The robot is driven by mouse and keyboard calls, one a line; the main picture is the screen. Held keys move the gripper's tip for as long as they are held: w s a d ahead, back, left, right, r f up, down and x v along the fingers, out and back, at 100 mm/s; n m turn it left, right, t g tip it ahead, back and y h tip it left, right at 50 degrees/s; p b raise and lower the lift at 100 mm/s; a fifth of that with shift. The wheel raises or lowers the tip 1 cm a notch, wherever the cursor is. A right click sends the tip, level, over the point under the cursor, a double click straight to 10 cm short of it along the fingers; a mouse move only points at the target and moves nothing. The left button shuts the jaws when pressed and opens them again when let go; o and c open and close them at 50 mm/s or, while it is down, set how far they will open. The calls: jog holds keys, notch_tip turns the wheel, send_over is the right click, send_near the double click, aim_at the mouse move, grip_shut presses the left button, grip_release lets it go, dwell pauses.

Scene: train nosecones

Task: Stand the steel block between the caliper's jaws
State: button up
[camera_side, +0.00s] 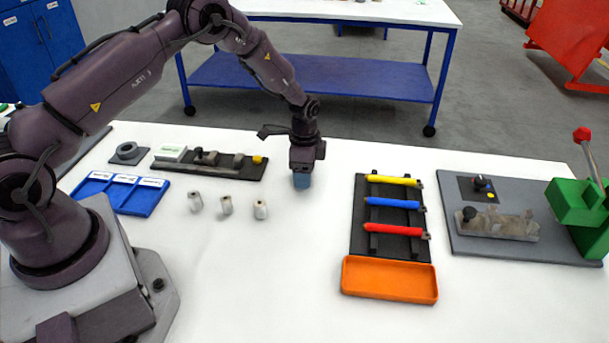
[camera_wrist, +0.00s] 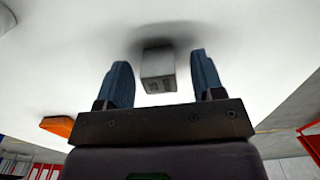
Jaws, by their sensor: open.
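My gripper (camera_side: 301,181) points down over the white table, just right of the dark fixture, with blue fingers. In the wrist view my gripper (camera_wrist: 160,75) is open, with a finger on each side of a small grey block (camera_wrist: 158,64), which looks like the steel block. There are gaps on both sides, and the fingers do not grip it. In the side view the fingers hide this block. What looks like the caliper (camera_side: 222,169) lies on a dark board at the back left, with a pale box at its left and a yellow knob at its right.
Several small metal pieces, including one nearest my gripper (camera_side: 260,209), stand front-left. A blue tray (camera_side: 133,202) is at left. A rack with coloured bars (camera_side: 392,203), an orange tray (camera_side: 390,279) and a green press (camera_side: 576,205) are at right. Table in front of my gripper is clear.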

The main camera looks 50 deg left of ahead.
jog(key=c, duration=1)
jog(key=shift+r, duration=0.1)
jog(key=shift+c, duration=0.7)
jog(key=shift+r, duration=0.1)
